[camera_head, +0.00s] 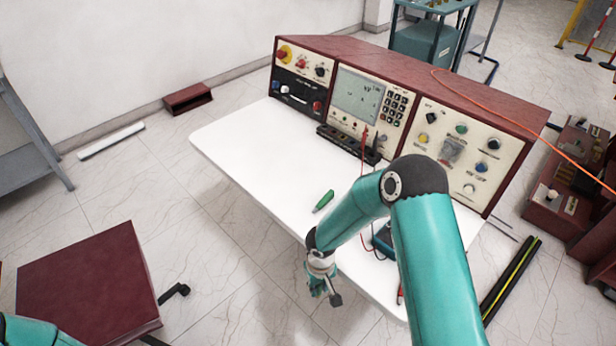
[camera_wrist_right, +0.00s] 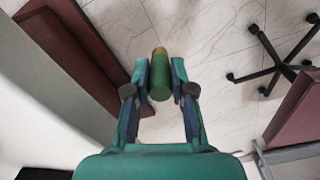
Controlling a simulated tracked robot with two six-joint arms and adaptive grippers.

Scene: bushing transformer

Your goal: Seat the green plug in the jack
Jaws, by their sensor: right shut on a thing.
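My right gripper (camera_head: 322,286) hangs off the front edge of the white table, above the floor. In the right wrist view the gripper (camera_wrist_right: 159,72) is shut on the green plug (camera_wrist_right: 160,82), a green cylinder with a brass-coloured end pointing away from the palm. In the head view the plug is too small to make out. The console (camera_head: 400,110) at the back of the table has several knobs, keys and a screen; I cannot tell which part is the jack. Only a piece of my left arm shows at the bottom left; its gripper is out of view.
A green-handled object (camera_head: 323,201) lies on the white table (camera_head: 255,155). A small teal device (camera_head: 384,238) with red and black leads is partly behind my right arm. An orange cable (camera_head: 500,97) crosses the console top. A dark red seat or box (camera_head: 85,285) stands at lower left.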

